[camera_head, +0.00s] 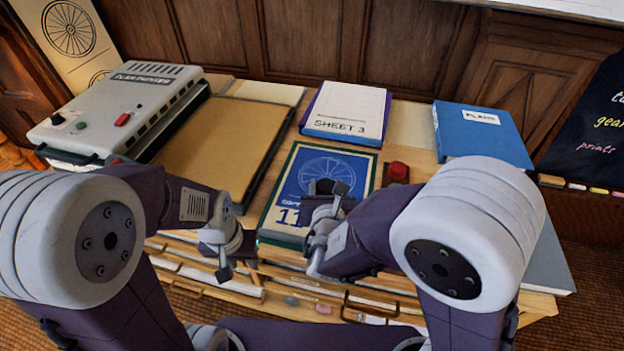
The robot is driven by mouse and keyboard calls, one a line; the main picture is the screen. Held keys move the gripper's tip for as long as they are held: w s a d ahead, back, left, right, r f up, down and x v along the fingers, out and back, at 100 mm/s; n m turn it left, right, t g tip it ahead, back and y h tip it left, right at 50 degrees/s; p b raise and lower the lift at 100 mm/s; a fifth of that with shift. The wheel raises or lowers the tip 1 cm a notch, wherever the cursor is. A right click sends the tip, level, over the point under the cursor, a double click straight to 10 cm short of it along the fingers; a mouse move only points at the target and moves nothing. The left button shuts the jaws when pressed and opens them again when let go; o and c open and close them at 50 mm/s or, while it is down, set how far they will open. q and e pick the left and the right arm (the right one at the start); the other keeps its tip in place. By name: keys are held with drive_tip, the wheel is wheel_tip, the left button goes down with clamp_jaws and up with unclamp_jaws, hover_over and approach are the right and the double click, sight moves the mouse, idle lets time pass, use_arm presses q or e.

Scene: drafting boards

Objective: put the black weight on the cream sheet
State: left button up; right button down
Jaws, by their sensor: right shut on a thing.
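My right gripper (328,192) is over the blue printed cover with a wheel drawing, in the middle of the table. It is shut on a small dark thing at its fingertips, which looks like the black weight; the fingers hide most of it. A cream sheet (412,126) lies flat on the table between the SHEET 3 pad and the blue binder, partly hidden by them. Another pale cream surface (268,91) shows behind the tan board. My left gripper (238,268) hangs low in front of the table's front edge, with its fingers apart and empty.
A grey machine (125,108) stands at the left beside the tan board (225,145). The SHEET 3 pad (345,108), blue binder (482,133) and a red-topped block (398,171) are near the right gripper. The blue cover (290,190) lies below it. Drawers (300,285) line the front.

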sight(320, 186)
drive_tip(key=shift+w+a+f+b, duration=0.8)
drive_tip(key=shift+w+f, duration=0.2)
drive_tip(key=w+a+f, duration=0.2)
drive_tip(key=w, duration=0.1)
drive_tip(key=shift+w+a+f, duration=0.1)
drive_tip(key=shift+w+a, duration=0.2)
drive_tip(key=shift+a, duration=0.1)
wheel_tip(320, 186, down, 4)
drive_tip(key=shift+f+b, duration=0.1)
drive_tip(key=shift+b, duration=0.7)
drive_tip(key=shift+s, duration=0.1)
drive_tip(key=c, duration=0.7)
unclamp_jaws()
